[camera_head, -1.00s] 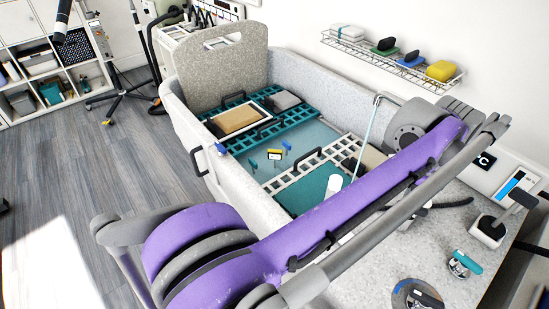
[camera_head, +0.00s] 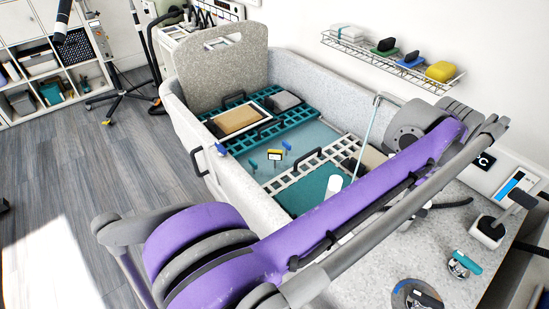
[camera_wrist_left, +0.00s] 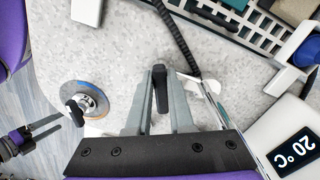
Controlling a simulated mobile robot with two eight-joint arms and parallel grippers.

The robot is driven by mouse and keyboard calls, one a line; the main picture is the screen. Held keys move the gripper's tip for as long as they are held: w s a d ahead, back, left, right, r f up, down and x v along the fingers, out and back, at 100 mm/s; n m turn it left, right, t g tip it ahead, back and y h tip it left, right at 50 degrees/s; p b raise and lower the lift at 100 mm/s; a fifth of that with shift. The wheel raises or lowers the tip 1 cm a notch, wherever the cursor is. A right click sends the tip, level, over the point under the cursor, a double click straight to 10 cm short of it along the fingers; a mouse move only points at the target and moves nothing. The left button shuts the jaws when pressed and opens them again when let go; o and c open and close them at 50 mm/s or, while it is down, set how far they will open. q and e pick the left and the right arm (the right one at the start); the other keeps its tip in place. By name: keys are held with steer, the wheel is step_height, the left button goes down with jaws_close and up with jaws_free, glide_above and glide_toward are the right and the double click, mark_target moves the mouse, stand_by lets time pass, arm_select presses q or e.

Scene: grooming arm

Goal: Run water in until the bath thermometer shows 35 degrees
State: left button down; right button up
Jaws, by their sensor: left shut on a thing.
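A black display in a white housing reads 20 °C in the left wrist view (camera_wrist_left: 297,152); part of it shows in the head view (camera_head: 484,161), with only the C visible. My left gripper (camera_wrist_left: 160,90) is shut on a black upright lever (camera_wrist_left: 160,76) on the speckled ledge. My arm hides this gripper in the head view. The tub (camera_head: 186,116) holds clear bluish water (camera_head: 310,134). A small yellow item with a white face (camera_head: 274,155) is in the water; its face is unreadable. A purple and black part at the left wrist view's left edge looks like my right gripper (camera_wrist_left: 42,126).
A round dial with a blue and orange ring (camera_wrist_left: 85,100) stands beside the lever. A teal-handled knob (camera_head: 464,264) and a blue bar gauge (camera_head: 513,186) are at the right. A wire shelf (camera_head: 390,61) holds sponges and brushes. Teal grates (camera_head: 290,120) cross the tub.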

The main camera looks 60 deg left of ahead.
arm_select(q)
steer(key=shift+w+a+m+p, duration=0.15)
steer(key=shift+m+p, duration=0.3)
steer(key=shift+m, duration=0.65)
arm_select(e)
steer(key=shift+w+r, duration=0.1)
steer(key=shift+r, duration=0.55)
arm_select(q)
steer(key=m, duration=0.1)
steer(key=m+p, duration=0.1)
steer(key=shift+w+m, duration=0.2)
steer(key=shift+m, duration=0.1)
steer(key=c, duration=0.7)
jaws_free()
arm_select(e)
steer(key=shift+w+r, duration=0.1)
steer(key=shift+r, duration=0.5)
arm_select(q)
steer(key=shift+r+p, duration=2.9)
steer(key=shift+r, duration=1.15)
arm_select(e)
step_height(320, 180, up, 7)
steer(key=w, duration=0.1)
steer(key=shift+w+f, duration=0.15)
steer(key=shift+w, duration=0.25)
arm_select(q)
steer(key=shift+o, duration=0.3)
